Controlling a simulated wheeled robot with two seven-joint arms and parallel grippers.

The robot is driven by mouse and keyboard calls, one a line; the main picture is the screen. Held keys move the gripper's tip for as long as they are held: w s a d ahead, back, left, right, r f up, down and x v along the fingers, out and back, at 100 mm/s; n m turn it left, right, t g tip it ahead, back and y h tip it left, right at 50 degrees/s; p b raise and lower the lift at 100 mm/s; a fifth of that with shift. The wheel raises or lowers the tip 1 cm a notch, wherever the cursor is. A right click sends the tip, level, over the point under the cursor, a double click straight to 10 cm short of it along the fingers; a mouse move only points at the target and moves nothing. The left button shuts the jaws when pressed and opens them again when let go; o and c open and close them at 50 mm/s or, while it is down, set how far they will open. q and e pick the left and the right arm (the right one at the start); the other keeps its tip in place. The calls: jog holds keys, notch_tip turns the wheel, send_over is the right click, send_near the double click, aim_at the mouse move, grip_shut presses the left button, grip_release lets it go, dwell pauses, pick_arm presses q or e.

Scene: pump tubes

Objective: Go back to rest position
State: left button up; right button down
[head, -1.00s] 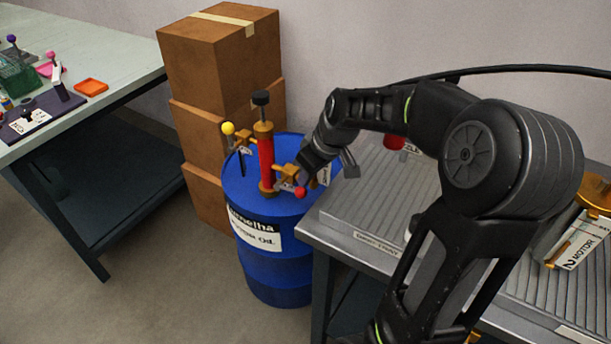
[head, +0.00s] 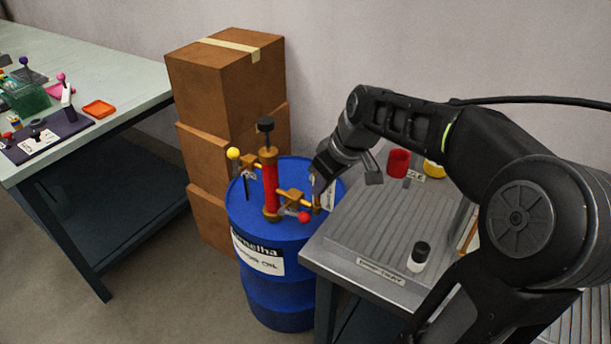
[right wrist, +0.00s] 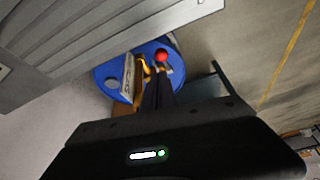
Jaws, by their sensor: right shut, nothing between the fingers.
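My right gripper (head: 318,192) is shut and empty. It points down beside the pump's right end, over the right side of the blue barrel. The blue barrel (head: 280,288) stands upright between the boxes and the metal bench. The pump on it has a red tube (head: 270,190), a black top knob (head: 265,125), a yellow ball (head: 233,153) on the left and a red ball (head: 304,216) on the right. In the right wrist view the shut fingers (right wrist: 160,82) show near the red ball (right wrist: 162,56) and barrel top (right wrist: 107,82). My left gripper is not in view.
The grey ribbed bench (head: 362,235) is at the right, with a red cup (head: 398,163) and a small black-capped bottle (head: 419,256). Stacked cardboard boxes (head: 225,78) stand behind the barrel. A table (head: 110,60) with several small items is at the left. Open floor lies between.

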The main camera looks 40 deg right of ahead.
jog(key=w+a+f+g+y+p, duration=0.1)
jog(key=w+a+f+p, duration=0.15)
jog(key=a+f, duration=0.55)
jog(key=w+a+f+g+y+p, duration=0.1)
jog(key=a+f+p, duration=0.3)
jog(key=a+f, duration=0.35)
jog(key=s+a+f+m+g+p, duration=0.1)
jog(key=s+a+f+p, duration=0.1)
jog(key=s+a+f, duration=0.3)
jog(key=s+a+f+m+y+p, duration=0.1)
jog(key=s+a+f, duration=0.5)
jog(key=s+a, duration=0.6)
jog(key=a+m+p, duration=0.1)
jog(key=a+p, duration=0.1)
jog(key=shift+s+a+f+g+y, duration=0.25)
jog(key=shift+a+g+y, duration=0.05)
jog(key=shift+a+g, duration=0.1)
